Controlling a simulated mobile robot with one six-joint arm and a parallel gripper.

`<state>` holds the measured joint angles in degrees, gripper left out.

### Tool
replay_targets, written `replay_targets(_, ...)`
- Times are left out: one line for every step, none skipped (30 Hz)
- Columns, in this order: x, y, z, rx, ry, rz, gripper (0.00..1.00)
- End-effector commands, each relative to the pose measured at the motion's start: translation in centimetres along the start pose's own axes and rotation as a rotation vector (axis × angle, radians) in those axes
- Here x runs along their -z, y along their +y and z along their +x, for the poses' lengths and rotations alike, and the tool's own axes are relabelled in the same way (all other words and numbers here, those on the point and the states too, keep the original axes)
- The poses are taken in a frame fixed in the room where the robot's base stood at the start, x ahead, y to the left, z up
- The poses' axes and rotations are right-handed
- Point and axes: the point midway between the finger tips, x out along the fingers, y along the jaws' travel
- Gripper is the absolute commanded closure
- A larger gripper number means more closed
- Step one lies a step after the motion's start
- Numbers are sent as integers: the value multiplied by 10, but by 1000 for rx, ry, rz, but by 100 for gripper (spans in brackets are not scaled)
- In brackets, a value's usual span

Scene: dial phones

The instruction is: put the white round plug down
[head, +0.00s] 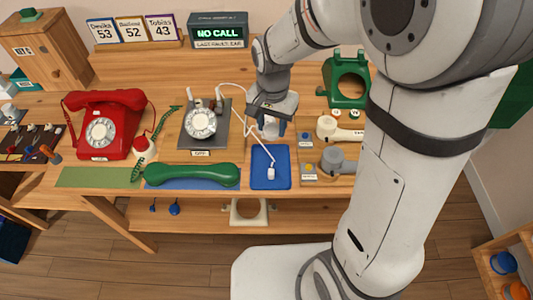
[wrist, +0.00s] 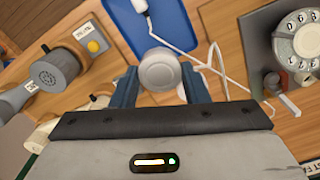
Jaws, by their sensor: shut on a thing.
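The white round plug (wrist: 160,68) is between the two blue fingers of my gripper (wrist: 160,88), which is shut on it. In the head view my gripper (head: 271,122) is just beyond the back edge of the blue mat (head: 262,183), and the plug is mostly hidden there. The mat also shows in the wrist view (wrist: 178,32), ahead of the plug. I cannot tell how high the plug is above the table.
A white connector (head: 271,174) on a white cable lies on the mat. A grey dial phone (head: 201,121) stands left of my gripper. A cream handset part (head: 327,127) and a grey one (head: 333,158) lie to the right. A green handset (head: 192,176) lies left of the mat.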

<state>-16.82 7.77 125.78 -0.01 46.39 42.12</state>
Motion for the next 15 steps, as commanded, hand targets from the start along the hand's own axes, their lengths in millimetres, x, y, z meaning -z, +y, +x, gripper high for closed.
replay_targets(-2, 0, 4, -1, -1, 1, 79)
replay_targets(-3, 0, 8, -2, -3, 2, 79)
replay_targets(-4, 0, 14, -4, -4, 2, 79)
replay_targets(-4, 0, 20, -5, -5, 2, 79)
replay_targets(-5, 0, 26, -5, -6, 1, 79)
replay_targets(-5, -1, 34, -5, -6, 0, 79)
replay_targets(-4, -1, 40, -5, -5, -1, 79)
replay_targets(-5, -1, 44, -5, -5, -2, 79)
replay_targets(-5, -1, 50, -4, -4, -3, 79)
replay_targets(-5, -2, 54, -4, -4, -4, 79)
replay_targets(-5, -2, 57, -3, -4, -5, 79)
replay_targets(-5, -2, 60, -2, -2, -6, 79)
replay_targets(-5, -2, 62, -2, -2, -6, 79)
replay_targets(-5, -2, 65, -3, -3, -7, 79)
replay_targets(-6, -3, 70, -3, -3, -7, 79)
